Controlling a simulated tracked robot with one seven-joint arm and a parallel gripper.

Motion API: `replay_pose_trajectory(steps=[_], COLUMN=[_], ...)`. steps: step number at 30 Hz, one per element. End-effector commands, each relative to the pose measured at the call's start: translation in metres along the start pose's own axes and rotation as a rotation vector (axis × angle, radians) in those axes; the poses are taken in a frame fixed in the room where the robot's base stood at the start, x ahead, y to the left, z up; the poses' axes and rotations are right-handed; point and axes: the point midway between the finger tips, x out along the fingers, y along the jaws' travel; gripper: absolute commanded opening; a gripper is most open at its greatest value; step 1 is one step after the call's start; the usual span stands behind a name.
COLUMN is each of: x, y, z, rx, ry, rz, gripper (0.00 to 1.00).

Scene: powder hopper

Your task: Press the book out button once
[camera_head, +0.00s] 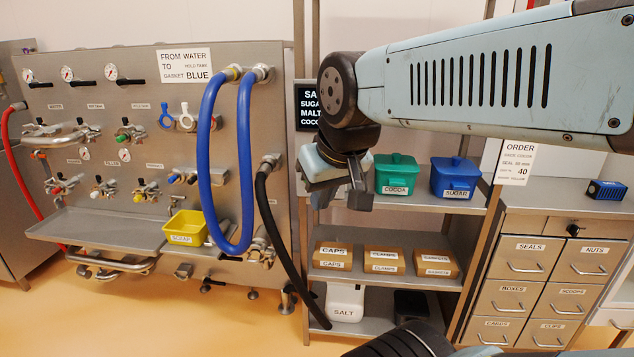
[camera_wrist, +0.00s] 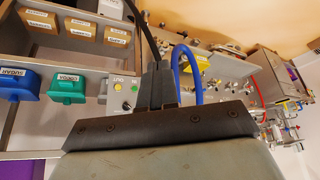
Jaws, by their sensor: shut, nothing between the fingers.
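In the wrist view, which is turned upside down, a small light-grey panel (camera_wrist: 119,98) carries a yellow round button (camera_wrist: 118,87) and a dark knob or button (camera_wrist: 127,105). Its lettering is too small to read surely, so I cannot tell which is the book out button. My gripper (camera_wrist: 156,75) is shut and empty, beside this panel in the picture; I see no contact. In the head view my gripper (camera_head: 360,190) hangs in front of the shelf rack, pointing down. The panel does not show there, perhaps hidden behind my gripper.
A green cocoa tub (camera_head: 396,172) and blue sugar tub (camera_head: 455,176) stand on the upper shelf, with labelled boxes (camera_head: 384,261) below. Blue hose (camera_head: 208,110) and black hose (camera_head: 268,215) hang at left. Drawers (camera_head: 520,258) stand at right.

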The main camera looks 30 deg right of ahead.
Motion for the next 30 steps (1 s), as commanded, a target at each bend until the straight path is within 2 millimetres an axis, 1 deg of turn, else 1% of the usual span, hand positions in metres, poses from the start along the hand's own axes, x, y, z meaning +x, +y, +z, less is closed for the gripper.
replay_pose_trajectory(steps=[2,5,8,11,15,21,24,30], x=[0.0,0.004,0.015,0.033,0.064,0.108,0.131,0.177], y=[0.0,0.003,0.006,0.02,0.045,0.079,0.094,0.121], z=[0.0,-0.006,-0.021,-0.045,-0.083,-0.129,-0.147,-0.175], rx=[-0.001,-0.007,-0.026,-0.069,-0.157,-0.304,-0.382,-0.536], ry=[0.0,0.009,0.035,0.079,0.154,0.253,0.301,0.401], rz=[0.0,0.011,0.041,0.086,0.157,0.237,0.266,0.3], gripper=[0.0,0.0,0.0,0.0,0.0,0.0,0.0,0.0])
